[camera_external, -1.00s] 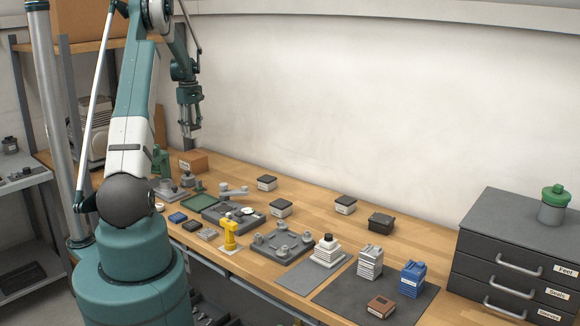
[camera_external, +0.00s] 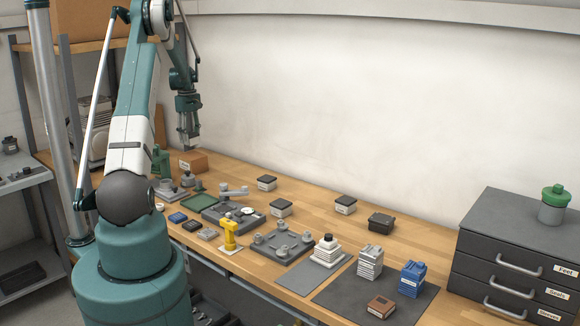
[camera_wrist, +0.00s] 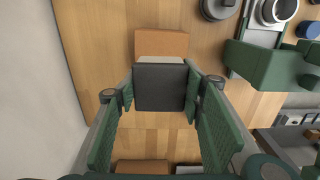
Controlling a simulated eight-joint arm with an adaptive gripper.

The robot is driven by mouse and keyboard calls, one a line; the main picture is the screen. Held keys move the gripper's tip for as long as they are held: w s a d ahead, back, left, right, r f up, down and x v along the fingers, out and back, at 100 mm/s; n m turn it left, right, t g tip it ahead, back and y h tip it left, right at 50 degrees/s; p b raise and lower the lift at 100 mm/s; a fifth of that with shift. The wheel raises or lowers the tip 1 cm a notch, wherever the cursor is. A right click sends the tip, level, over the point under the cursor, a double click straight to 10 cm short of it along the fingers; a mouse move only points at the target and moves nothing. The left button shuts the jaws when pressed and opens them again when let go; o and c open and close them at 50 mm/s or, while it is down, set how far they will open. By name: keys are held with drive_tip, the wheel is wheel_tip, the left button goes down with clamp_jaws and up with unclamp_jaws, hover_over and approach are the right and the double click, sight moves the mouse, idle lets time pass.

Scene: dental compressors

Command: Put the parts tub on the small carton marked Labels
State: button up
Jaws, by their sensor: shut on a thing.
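My gripper (camera_external: 188,132) hangs at the back left of the bench. In the wrist view its green-padded fingers (camera_wrist: 160,92) are shut on the parts tub. The tub (camera_wrist: 160,86) shows as a dark square lid there; in the external view it is small and partly hidden by the fingers. The small brown carton (camera_external: 195,160) stands on the bench just below the gripper, with a white label too small to read. In the wrist view the carton (camera_wrist: 162,43) lies partly behind the tub, offset toward the top. I cannot tell the gap between them.
Similar dark-lidded tubs (camera_external: 267,183) stand along the bench. A green fixture (camera_external: 161,161) and grey fittings are close to the carton. In the wrist view another brown box (camera_wrist: 140,166) shows at the bottom edge. The wall (camera_external: 390,100) is behind.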

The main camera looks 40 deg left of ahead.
sight(192, 155)
drive_tip(key=shift+f, duration=0.9)
drive_tip(key=shift+f, duration=0.1)
drive_tip(key=shift+f, duration=1.8)
drive_tip(key=shift+f, duration=0.15)
drive_tip(key=o, duration=1)
drive_tip(key=shift+c, duration=0.2)
drive_tip(key=shift+r, duration=0.25)
wheel_tip(192, 155, up, 12)
drive_tip(key=shift+f, duration=0.1)
